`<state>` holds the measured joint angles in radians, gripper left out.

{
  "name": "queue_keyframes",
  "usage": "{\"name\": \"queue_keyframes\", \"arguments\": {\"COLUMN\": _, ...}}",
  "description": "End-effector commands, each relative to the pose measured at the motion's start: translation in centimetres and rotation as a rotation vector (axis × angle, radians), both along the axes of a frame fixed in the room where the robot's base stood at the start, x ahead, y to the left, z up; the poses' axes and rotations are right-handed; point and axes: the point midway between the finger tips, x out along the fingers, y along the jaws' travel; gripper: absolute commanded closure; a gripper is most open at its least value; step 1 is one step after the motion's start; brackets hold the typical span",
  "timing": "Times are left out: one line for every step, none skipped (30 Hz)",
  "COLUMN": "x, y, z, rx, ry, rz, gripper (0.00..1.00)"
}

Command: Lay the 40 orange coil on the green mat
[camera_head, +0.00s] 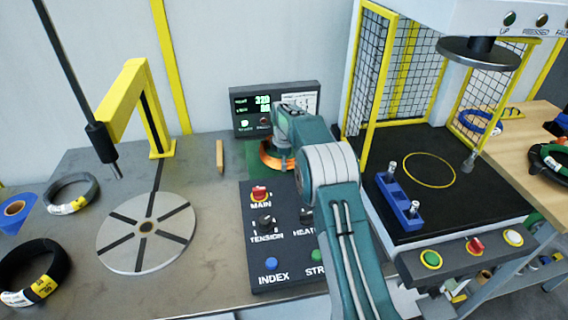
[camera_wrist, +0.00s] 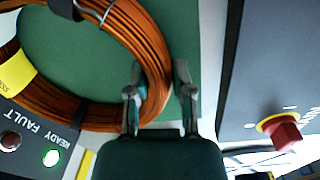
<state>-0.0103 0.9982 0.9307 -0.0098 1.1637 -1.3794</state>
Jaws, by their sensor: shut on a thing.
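The orange coil (camera_head: 268,158) is at the back of the bench, over the green mat (camera_head: 254,149), partly hidden by my arm. In the wrist view the coil (camera_wrist: 157,60) is a copper-orange ring with dark ties and a yellow tag, whose number I cannot read. The green mat (camera_wrist: 75,50) shows through its middle and to its right. My gripper (camera_wrist: 160,92) is shut on the coil's band, one finger inside the ring and one outside. I cannot tell whether the coil touches the mat.
A display box (camera_head: 275,108) stands behind the mat, with a control panel (camera_head: 268,230) in front. A slotted turntable (camera_head: 146,230), a grey coil (camera_head: 70,194) and a black coil (camera_head: 32,272) are left. A caged press (camera_head: 480,55) is right.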

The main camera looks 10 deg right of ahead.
Motion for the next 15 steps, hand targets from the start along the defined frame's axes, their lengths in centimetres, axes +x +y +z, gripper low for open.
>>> {"name": "queue_keyframes", "arguments": {"x": 0.12, "y": 0.01, "z": 0.25, "rx": 0.000, "ry": -0.006, "rz": 0.000, "gripper": 1.00}}
{"name": "queue_keyframes", "arguments": {"x": 0.12, "y": 0.01, "z": 0.20, "rx": 0.000, "ry": -0.006, "rz": 0.000, "gripper": 1.00}}
{"name": "queue_keyframes", "arguments": {"x": 0.12, "y": 0.01, "z": 0.10, "rx": 0.000, "ry": -0.006, "rz": 0.000, "gripper": 1.00}}
{"name": "queue_keyframes", "arguments": {"x": 0.01, "y": 0.01, "z": -0.14, "rx": 0.000, "ry": 0.000, "rz": 0.000, "gripper": 0.57}}
{"name": "queue_keyframes", "arguments": {"x": 0.01, "y": 0.00, "z": -0.14, "rx": 0.000, "ry": 0.000, "rz": 0.000, "gripper": 0.43}}
{"name": "queue_keyframes", "arguments": {"x": 0.01, "y": 0.00, "z": -0.14, "rx": 0.000, "ry": 0.000, "rz": 0.000, "gripper": 0.36}}
{"name": "queue_keyframes", "arguments": {"x": 0.02, "y": 0.00, "z": -0.15, "rx": 0.000, "ry": 0.000, "rz": 0.000, "gripper": 0.36}}
{"name": "queue_keyframes", "arguments": {"x": 0.02, "y": -0.01, "z": -0.15, "rx": 0.000, "ry": 0.000, "rz": 0.000, "gripper": 0.36}}
{"name": "queue_keyframes", "arguments": {"x": 0.02, "y": -0.02, "z": -0.16, "rx": 0.000, "ry": 0.001, "rz": 0.000, "gripper": 0.36}}
{"name": "queue_keyframes", "arguments": {"x": 0.02, "y": -0.02, "z": -0.16, "rx": 0.000, "ry": 0.001, "rz": 0.000, "gripper": 0.36}}
{"name": "queue_keyframes", "arguments": {"x": 0.03, "y": -0.03, "z": -0.16, "rx": 0.000, "ry": 0.001, "rz": 0.000, "gripper": 0.36}}
{"name": "queue_keyframes", "arguments": {"x": 0.03, "y": -0.03, "z": -0.16, "rx": 0.000, "ry": 0.001, "rz": 0.000, "gripper": 0.36}}
{"name": "queue_keyframes", "arguments": {"x": 0.04, "y": -0.02, "z": -0.16, "rx": 0.000, "ry": 0.001, "rz": 0.000, "gripper": 0.36}}
{"name": "queue_keyframes", "arguments": {"x": 0.04, "y": -0.01, "z": -0.16, "rx": 0.000, "ry": 0.001, "rz": 0.000, "gripper": 0.36}}
{"name": "queue_keyframes", "arguments": {"x": 0.04, "y": -0.01, "z": -0.16, "rx": 0.000, "ry": 0.001, "rz": 0.000, "gripper": 0.36}}
